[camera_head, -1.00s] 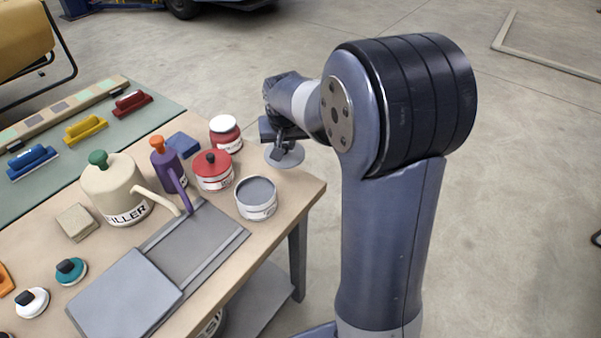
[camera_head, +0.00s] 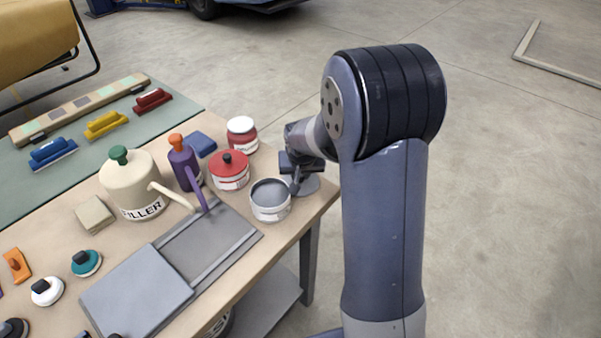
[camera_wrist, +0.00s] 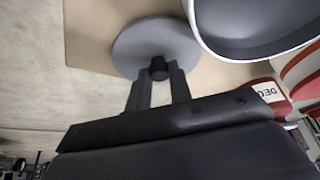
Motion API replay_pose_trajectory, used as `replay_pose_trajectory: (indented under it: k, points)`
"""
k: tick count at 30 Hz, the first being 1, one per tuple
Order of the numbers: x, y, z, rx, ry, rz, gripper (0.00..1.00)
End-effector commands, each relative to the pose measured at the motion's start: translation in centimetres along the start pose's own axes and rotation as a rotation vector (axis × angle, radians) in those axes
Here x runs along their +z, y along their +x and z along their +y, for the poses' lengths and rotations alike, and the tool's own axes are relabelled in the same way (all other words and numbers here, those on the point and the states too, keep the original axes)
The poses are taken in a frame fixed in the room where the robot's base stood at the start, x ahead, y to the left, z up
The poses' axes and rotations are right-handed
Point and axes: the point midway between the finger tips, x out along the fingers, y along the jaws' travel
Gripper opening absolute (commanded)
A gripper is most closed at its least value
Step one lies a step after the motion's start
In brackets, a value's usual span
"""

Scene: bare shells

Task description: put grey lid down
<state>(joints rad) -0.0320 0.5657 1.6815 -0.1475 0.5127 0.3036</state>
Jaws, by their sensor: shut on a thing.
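The grey lid (camera_wrist: 140,42) is a round disc with a dark knob in the wrist view. My gripper (camera_wrist: 159,78) is shut on that knob. In the head view the lid (camera_head: 306,184) shows at the right end of the table, partly hidden behind my gripper (camera_head: 298,182). The lid is over the table corner, right beside the open grey-filled tin (camera_head: 270,200). I cannot tell whether it touches the tabletop. The tin's rim (camera_wrist: 215,45) fills the upper right of the wrist view.
A red-lidded tin (camera_head: 229,172) and a red jar with a white lid (camera_head: 242,135) stand left of the open tin. A grey tray (camera_head: 245,240) lies in front. The table (camera_head: 325,190) ends just right of the lid.

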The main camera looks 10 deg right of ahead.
Motion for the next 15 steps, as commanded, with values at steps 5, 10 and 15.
replay_pose_trajectory:
  k: [5, 10, 15]
  points:
    - [0.03, 0.09, 0.00, 0.000, 0.000, 0.000, 0.32]
    - [0.03, 0.08, 0.00, 0.000, 0.000, 0.000, 0.42]
    - [0.02, 0.06, 0.00, 0.000, 0.000, 0.000, 0.42]
